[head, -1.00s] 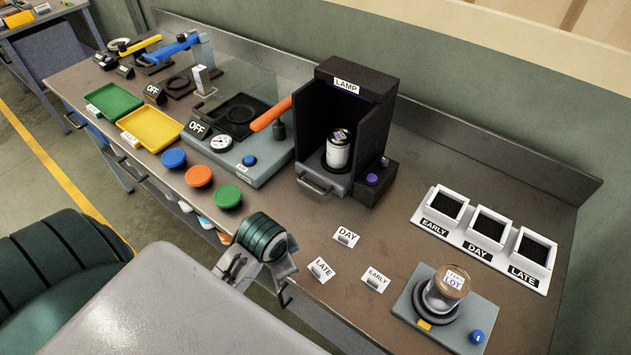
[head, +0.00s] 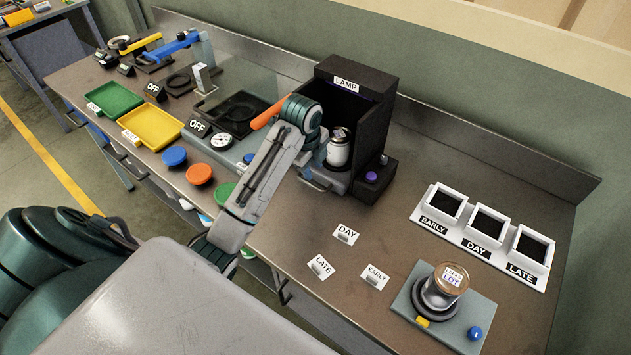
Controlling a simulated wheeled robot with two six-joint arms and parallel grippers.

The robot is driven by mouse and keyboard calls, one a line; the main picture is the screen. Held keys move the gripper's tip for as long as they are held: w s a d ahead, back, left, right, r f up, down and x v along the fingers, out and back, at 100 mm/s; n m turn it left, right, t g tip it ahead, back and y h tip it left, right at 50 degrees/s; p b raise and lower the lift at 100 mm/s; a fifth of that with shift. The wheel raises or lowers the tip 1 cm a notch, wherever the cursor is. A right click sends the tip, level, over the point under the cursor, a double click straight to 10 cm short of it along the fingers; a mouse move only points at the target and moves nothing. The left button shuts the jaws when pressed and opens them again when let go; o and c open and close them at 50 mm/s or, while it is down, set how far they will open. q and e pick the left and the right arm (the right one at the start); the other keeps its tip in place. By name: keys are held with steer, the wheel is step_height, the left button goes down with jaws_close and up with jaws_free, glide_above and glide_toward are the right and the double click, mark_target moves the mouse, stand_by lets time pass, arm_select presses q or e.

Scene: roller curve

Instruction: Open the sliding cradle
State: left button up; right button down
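The black lamp box (head: 352,85) stands at the back of the bench. A grey sliding cradle (head: 337,183) sits at its base, with a bar handle (head: 318,184) on its front. A white jar (head: 340,152) stands upright on it inside the box. My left gripper (head: 307,172) is at the front left of the cradle, close to the handle. My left forearm and wrist cover part of the cradle. The fingers are small and partly hidden, so I cannot tell whether they touch the handle or how far apart they are. My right gripper is not in view.
An orange lever (head: 271,113) passes close behind my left wrist. A dark block with a purple button (head: 371,177) stands right of the box. DAY (head: 346,234), LATE and EARLY tags lie in front. A jar on a grey stand (head: 442,287) is at the right.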

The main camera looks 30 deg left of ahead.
mark_target(316, 188)
arm_select(q)
steer(key=f, duration=0.2)
steer(key=w+f+p, duration=0.1)
steer(key=f, duration=0.1)
steer(key=f+p, duration=0.1)
steer(key=f, duration=0.2)
steer(key=shift+w, duration=0.15)
steer(key=shift+w+f, duration=0.1)
steer(key=shift+f, duration=0.55)
jaws_close()
